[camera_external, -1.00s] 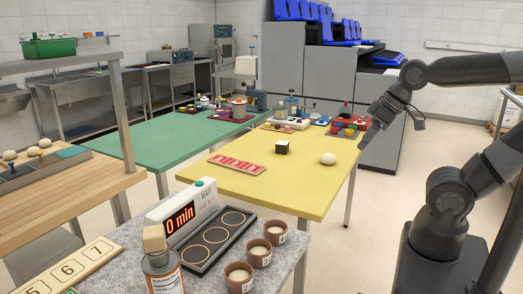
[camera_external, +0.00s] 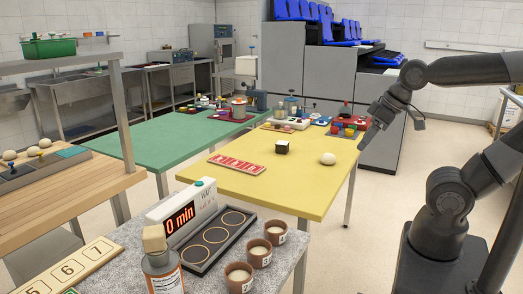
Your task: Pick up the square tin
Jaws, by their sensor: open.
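A small dark square tin (camera_external: 282,148) with a pale top stands upright on the yellow table (camera_external: 265,187), near the middle of its top. It is small in the picture, and its contents are not clear. My gripper (camera_external: 366,140) hangs at the end of my arm, above and near the right edge of the yellow table. It is apart from the square tin, to its right. My gripper is open, and I see nothing held in it. The fingers are small and dark in this view.
A white round ball (camera_external: 328,158) lies between the tin and my gripper. A red tray (camera_external: 237,165) lies left of the tin. Several coloured items and a red box (camera_external: 350,123) crowd the table's far end. The near part of the table is clear.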

